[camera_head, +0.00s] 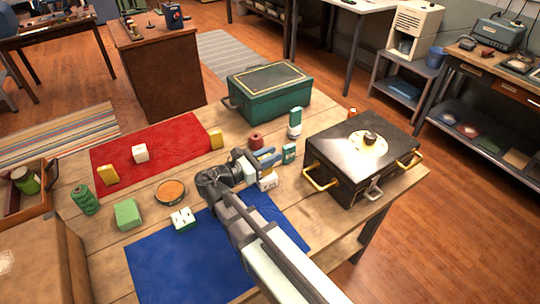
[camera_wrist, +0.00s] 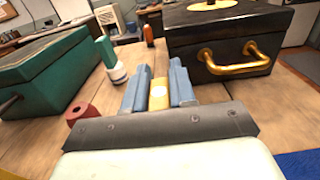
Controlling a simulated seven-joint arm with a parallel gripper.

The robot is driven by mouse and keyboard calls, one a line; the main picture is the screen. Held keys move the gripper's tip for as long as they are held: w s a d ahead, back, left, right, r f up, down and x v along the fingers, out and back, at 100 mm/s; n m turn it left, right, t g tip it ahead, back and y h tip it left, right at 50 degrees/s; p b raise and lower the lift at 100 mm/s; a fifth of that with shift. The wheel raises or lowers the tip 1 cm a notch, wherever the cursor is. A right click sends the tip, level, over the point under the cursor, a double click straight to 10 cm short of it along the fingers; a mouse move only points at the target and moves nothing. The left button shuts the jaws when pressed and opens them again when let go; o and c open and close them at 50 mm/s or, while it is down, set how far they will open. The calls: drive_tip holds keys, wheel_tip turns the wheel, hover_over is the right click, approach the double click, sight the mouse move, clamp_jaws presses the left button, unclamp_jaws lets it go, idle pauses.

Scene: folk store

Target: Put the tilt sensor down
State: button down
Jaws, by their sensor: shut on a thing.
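My gripper (camera_wrist: 158,88) is shut on a small yellow block with a pale face, apparently the tilt sensor (camera_wrist: 158,95). The block sits between the two blue fingers in the wrist view. In the head view my gripper (camera_head: 270,157) is over the wooden table (camera_head: 330,223), between the blue mat and the green chest. The held block is mostly hidden there by the fingers. I cannot tell whether it touches the table.
A green chest (camera_head: 270,92) stands behind and a black case (camera_head: 340,165) with brass handles to the right. A red spool (camera_head: 256,141), a green-and-white bottle (camera_head: 295,123) and small boxes (camera_head: 289,153) are close by. The blue mat (camera_head: 190,265) and red mat (camera_head: 175,145) have bare areas.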

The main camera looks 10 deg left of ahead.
drive_tip(key=shift+f, duration=0.1)
drive_tip(key=c, duration=0.9)
unclamp_jaws()
drive_tip(key=v, duration=0.4)
drive_tip(key=shift+s+a, duration=0.25)
drive_tip(key=shift+a, duration=0.05)
drive_tip(key=shift+s+r, duration=0.1)
drive_tip(key=shift+r, duration=3.55)
